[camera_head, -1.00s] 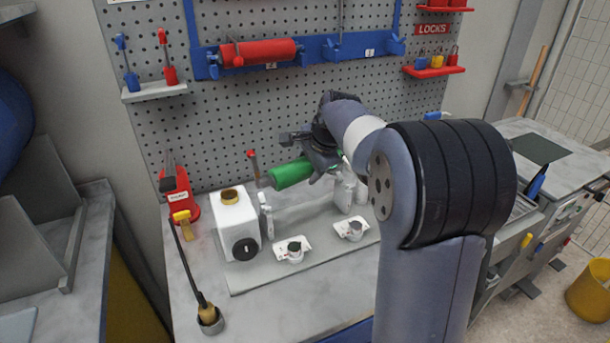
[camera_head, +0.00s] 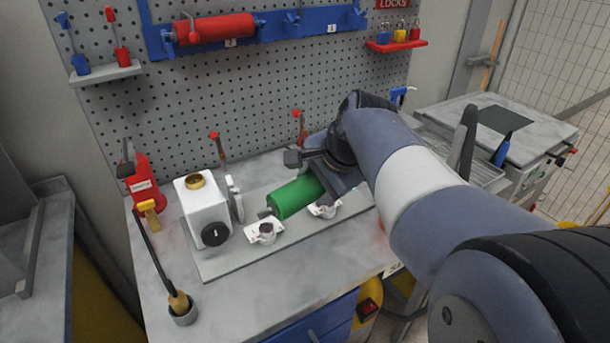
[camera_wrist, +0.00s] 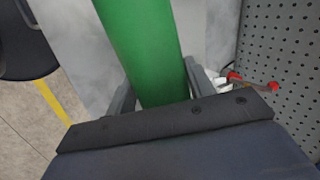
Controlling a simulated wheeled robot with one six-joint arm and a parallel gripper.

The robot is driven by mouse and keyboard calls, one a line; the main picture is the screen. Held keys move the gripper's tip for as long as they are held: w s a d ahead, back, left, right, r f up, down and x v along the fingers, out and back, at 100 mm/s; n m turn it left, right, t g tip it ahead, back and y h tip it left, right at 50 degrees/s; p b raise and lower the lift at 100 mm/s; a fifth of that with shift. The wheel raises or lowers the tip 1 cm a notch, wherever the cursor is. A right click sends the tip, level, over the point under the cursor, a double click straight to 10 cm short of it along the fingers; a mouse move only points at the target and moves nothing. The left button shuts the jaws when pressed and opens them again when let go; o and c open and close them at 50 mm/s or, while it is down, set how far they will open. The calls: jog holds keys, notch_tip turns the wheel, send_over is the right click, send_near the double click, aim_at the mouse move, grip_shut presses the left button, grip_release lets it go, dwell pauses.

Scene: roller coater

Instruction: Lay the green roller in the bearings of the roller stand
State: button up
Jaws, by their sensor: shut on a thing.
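The green roller (camera_head: 297,196) is held lengthwise in my gripper (camera_head: 324,180), its right part hidden by the gripper. Its left shaft end sticks out bare. In the wrist view the roller (camera_wrist: 145,45) runs up between the two fingers of my gripper (camera_wrist: 160,92). The roller stand is a grey base plate (camera_head: 222,263) on the bench. On it are a left white bearing (camera_head: 264,233) and a right white bearing (camera_head: 324,210). The roller is just above or behind these bearings; I cannot tell whether it touches them.
A white box (camera_head: 205,213) with a gold cap stands at the plate's left end. Red-knobbed levers (camera_head: 219,148) rise behind. A brush in a cup (camera_head: 183,309) stands front left. A red roller (camera_head: 213,30) hangs on the pegboard.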

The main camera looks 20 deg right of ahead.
aim_at(311, 172)
jog(key=shift+r+p, duration=1.95)
jog(key=shift+r, duration=0.3)
